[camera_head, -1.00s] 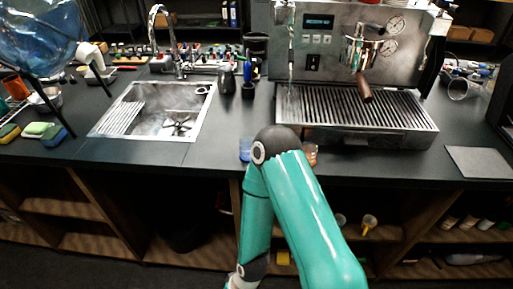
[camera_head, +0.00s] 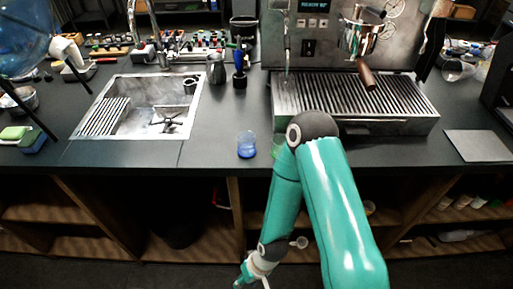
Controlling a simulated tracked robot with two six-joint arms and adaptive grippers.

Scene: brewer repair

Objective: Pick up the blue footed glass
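The blue footed glass (camera_head: 247,146) stands upright on the dark counter, near the front edge, between the sink and the espresso machine. It is fully in view and nothing touches it. My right arm, teal, comes in from the lower right, and its elbow is just right of the glass. My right gripper (camera_head: 253,277) hangs low in front of the cabinet, well below the counter top, and is partly cut off by the bottom edge. Its opening is not clear. My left gripper is not in view.
A greenish glass (camera_head: 278,146) stands just right of the blue one, partly behind my elbow. The espresso machine (camera_head: 400,125) is behind on the right. The sink (camera_head: 190,120) is on the left. The counter left of the blue glass is clear.

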